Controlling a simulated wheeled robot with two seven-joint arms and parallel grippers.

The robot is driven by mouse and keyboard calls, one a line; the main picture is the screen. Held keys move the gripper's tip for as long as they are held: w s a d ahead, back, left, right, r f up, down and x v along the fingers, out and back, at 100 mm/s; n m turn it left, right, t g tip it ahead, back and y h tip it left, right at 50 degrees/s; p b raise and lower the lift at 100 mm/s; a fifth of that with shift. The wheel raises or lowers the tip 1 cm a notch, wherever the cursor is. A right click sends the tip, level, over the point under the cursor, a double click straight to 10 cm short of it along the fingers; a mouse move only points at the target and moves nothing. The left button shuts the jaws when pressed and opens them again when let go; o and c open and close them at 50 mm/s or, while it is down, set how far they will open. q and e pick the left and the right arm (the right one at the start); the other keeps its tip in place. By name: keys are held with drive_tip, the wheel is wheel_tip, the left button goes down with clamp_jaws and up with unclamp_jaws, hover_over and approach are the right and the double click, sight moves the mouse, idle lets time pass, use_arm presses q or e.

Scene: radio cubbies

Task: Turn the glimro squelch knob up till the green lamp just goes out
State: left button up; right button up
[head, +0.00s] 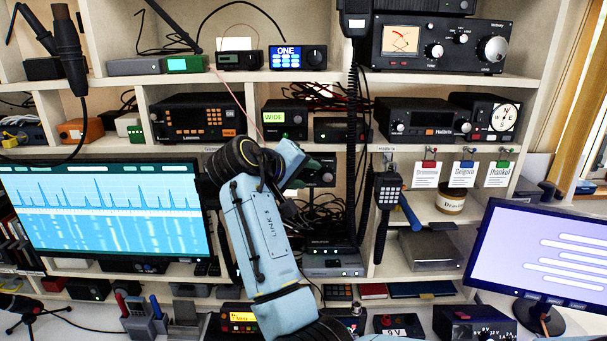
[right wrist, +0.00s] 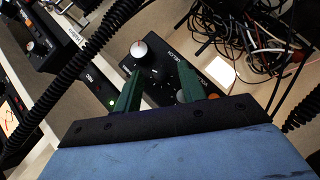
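A small black radio (right wrist: 160,70) with a white-faced knob (right wrist: 139,50) lies ahead of my right gripper in the right wrist view. In the head view the radio (head: 320,172) is partly hidden behind my right arm, in the middle cubby. My right gripper (right wrist: 158,80) has two dark green fingers set apart, with nothing held between them; the knob is just beyond the left fingertip, seemingly apart from it. My left gripper is out of view.
A coiled black cord (head: 352,130) hangs right of the arm, and a keypad handset (head: 387,195) hangs beyond it. Monitors stand left (head: 105,215) and right (head: 540,255). Tangled cables (right wrist: 260,45) lie beside the radio.

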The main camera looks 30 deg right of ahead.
drive_tip(key=v, duration=0.7)
drive_tip(key=shift+a+r, duration=0.15)
drive_tip(key=shift+a, duration=0.1)
idle(0.4)
